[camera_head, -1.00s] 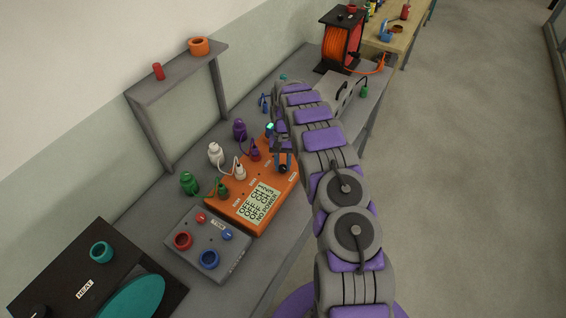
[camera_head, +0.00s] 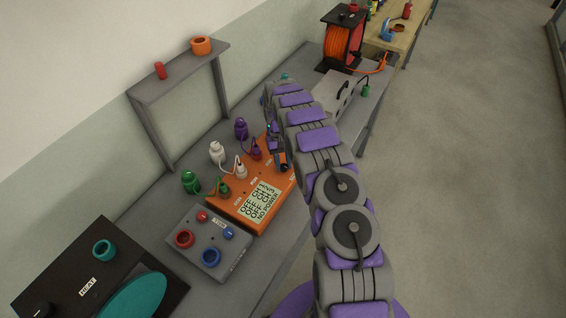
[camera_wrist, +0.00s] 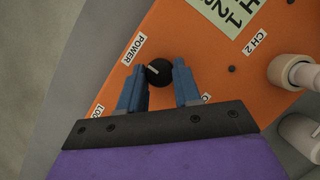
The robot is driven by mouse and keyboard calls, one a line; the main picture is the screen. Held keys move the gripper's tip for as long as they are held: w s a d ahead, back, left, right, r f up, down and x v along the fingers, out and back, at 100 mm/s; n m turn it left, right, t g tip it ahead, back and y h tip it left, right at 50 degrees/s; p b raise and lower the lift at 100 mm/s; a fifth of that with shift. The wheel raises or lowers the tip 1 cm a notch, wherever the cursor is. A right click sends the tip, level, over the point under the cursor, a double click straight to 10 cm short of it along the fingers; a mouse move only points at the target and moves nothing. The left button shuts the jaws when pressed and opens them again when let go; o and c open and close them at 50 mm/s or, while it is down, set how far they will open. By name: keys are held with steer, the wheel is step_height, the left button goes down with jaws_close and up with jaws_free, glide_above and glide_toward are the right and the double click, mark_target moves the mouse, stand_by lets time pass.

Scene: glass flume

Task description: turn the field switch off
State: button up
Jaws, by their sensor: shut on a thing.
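The orange control box (camera_head: 247,211) sits on the grey bench. It also fills much of the wrist view (camera_wrist: 205,55). In that view my gripper (camera_wrist: 159,70) has its blue fingers on either side of a black knob (camera_wrist: 158,73) and is shut on it. The knob has a pale pointer line and stands beside a POWER label (camera_wrist: 133,49). In the head view my arm hides most of the gripper and the knob. I cannot read a label saying FIELD.
Green (camera_head: 190,182), white (camera_head: 217,152) and purple (camera_head: 241,129) corded items stand behind the box. A grey box with red and blue knobs (camera_head: 208,240) and a black HEAT plate (camera_head: 60,268) lie nearer. A small shelf (camera_head: 180,70) and an orange cable reel (camera_head: 343,40) stand behind.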

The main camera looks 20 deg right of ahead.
steer(key=o, duration=1.1)
steer(key=shift+c, duration=0.2)
steer(key=p+v, duration=1)
steer(key=v, duration=0.2)
stand_by(0.4)
